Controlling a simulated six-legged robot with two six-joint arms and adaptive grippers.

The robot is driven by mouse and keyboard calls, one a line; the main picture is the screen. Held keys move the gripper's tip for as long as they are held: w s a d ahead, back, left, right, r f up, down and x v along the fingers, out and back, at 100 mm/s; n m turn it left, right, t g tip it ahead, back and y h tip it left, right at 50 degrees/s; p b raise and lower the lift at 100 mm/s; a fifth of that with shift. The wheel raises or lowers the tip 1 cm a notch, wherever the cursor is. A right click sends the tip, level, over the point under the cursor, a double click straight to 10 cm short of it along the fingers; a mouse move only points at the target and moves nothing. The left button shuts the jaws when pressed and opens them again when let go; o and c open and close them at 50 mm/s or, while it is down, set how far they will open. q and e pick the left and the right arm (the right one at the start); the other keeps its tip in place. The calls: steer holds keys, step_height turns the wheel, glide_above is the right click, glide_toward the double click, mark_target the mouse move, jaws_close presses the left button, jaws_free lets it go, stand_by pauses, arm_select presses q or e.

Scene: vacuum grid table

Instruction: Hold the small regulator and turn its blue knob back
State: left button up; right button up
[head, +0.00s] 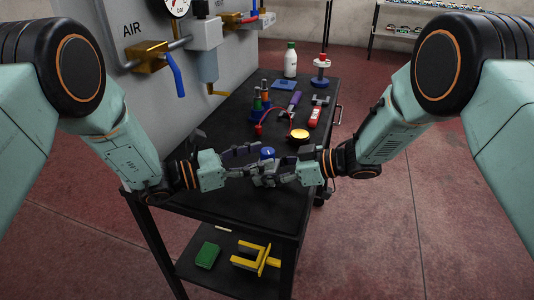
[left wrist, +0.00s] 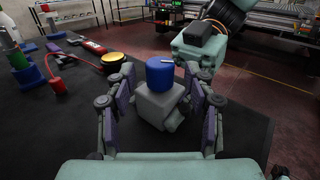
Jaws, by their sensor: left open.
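The small regulator is a grey block (left wrist: 158,105) with a round blue knob (left wrist: 160,73) on top, upright in the left wrist view. In the head view its blue knob (head: 267,152) shows near the table's front edge, with the grey body (head: 265,166) partly hidden by fingers. My left gripper (head: 256,160) is open, with its fingers on either side of the regulator; gaps show beside the knob in the left wrist view. My right gripper (head: 273,174) reaches in from the right at the regulator's body. Whether its fingers are closed on the body is hidden.
The black cart table (head: 222,133) also holds a glowing yellow button (head: 299,134), a red-labelled tool (head: 315,117), a purple-handled tool (head: 294,102) and a white bottle (head: 290,62). A panel with valves and a gauge (head: 177,6) stands at the left.

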arm_select(q)
steer(key=shift+x, duration=1.45)
steer(key=shift+a, duration=0.1)
steer(key=shift+c, duration=0.2)
jaws_close()
steer(key=shift+n+t+y, duration=0.3)
steer(key=shift+n+t, duration=0.1)
steer(key=shift+t, duration=0.2)
steer(key=n+t+y, duration=0.2)
steer(key=n+t, duration=0.1)
steer(key=shift+t+y, duration=0.3)
steer(key=shift+t, duration=0.1)
steer(key=shift+n+t+y, duration=1)
steer(key=shift+t+y, duration=0.1)
steer(key=shift+y, duration=0.1)
